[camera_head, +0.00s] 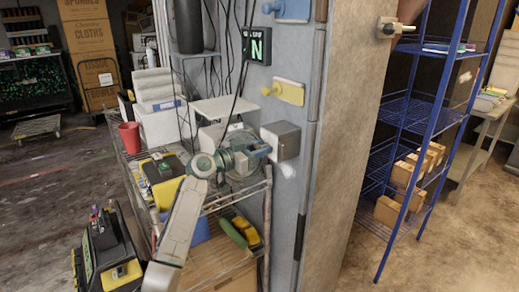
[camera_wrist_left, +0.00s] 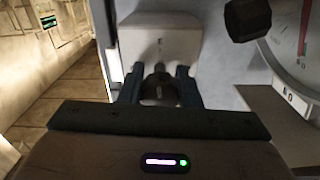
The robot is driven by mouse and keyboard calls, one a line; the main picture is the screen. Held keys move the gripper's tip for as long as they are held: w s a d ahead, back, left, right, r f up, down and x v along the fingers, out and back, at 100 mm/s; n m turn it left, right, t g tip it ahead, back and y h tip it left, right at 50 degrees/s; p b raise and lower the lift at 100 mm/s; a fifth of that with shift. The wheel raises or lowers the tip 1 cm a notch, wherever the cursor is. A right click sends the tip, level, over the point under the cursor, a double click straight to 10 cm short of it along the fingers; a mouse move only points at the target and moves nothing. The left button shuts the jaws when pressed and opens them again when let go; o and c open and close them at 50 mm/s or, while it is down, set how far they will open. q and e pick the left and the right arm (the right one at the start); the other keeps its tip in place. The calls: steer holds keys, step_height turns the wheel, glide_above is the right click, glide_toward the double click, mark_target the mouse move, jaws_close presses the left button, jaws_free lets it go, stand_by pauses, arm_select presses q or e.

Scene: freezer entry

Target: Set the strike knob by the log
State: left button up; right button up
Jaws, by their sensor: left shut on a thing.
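The strike knob (camera_wrist_left: 159,88) is a dark round knob in the left wrist view, on the front of a pale grey box (camera_wrist_left: 160,38). The same grey box (camera_head: 287,139) shows in the head view on the blue-grey door frame. My left gripper (camera_head: 266,150) reaches it from the left, and its blue fingers (camera_wrist_left: 159,92) are closed on the knob's sides. The knob's front is partly hidden, and I cannot read its setting. I cannot make out a log for certain. My right gripper is not in view.
Above the box are a yellow plate (camera_head: 289,92) with a knob and a lit sign (camera_head: 256,46). A dial gauge (camera_wrist_left: 298,42) and a black knob (camera_wrist_left: 247,18) sit close beside my left gripper. A loaded wire cart (camera_head: 268,210) stands under my arm.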

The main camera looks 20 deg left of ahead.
arm_select(q)
steer(key=shift+n, duration=2)
steer(key=n+p, duration=0.1)
steer(key=n, duration=0.2)
steer(key=shift+r+n, duration=0.1)
steer(key=shift+n, duration=0.3)
steer(key=n+p, duration=0.1)
steer(key=n, duration=0.1)
steer(key=shift+n, duration=0.4)
steer(key=shift+n+p, duration=0.45)
steer(key=shift+n, duration=0.35)
steer(key=n+p, duration=0.1)
steer(key=n, duration=0.2)
steer(key=shift+p, duration=0.35)
steer(key=shift+n+p, duration=0.45)
steer(key=shift+n, duration=0.45)
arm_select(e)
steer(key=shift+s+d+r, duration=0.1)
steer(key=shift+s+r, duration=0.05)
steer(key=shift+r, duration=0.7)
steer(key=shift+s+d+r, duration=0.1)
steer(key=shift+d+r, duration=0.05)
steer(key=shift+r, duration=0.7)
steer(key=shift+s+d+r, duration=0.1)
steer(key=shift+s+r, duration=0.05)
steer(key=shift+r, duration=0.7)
